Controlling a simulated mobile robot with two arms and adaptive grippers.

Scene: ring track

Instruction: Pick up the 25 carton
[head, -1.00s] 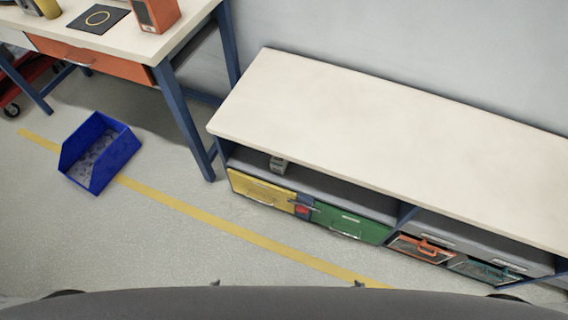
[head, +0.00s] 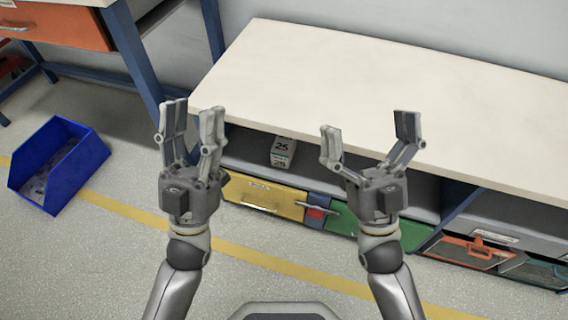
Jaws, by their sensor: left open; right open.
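My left gripper (head: 190,122) is open and empty, to the left of the carton in the picture. My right gripper (head: 366,130) is open and empty, to the right of the carton. Neither gripper touches it.
The cabinet top (head: 400,95) overhangs the shelf and is bare. Below are a yellow drawer (head: 262,197), a green drawer (head: 342,219) and an orange-fronted bin (head: 468,251). A blue bin (head: 62,165) lies on the floor at left, near a workbench leg (head: 135,50).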

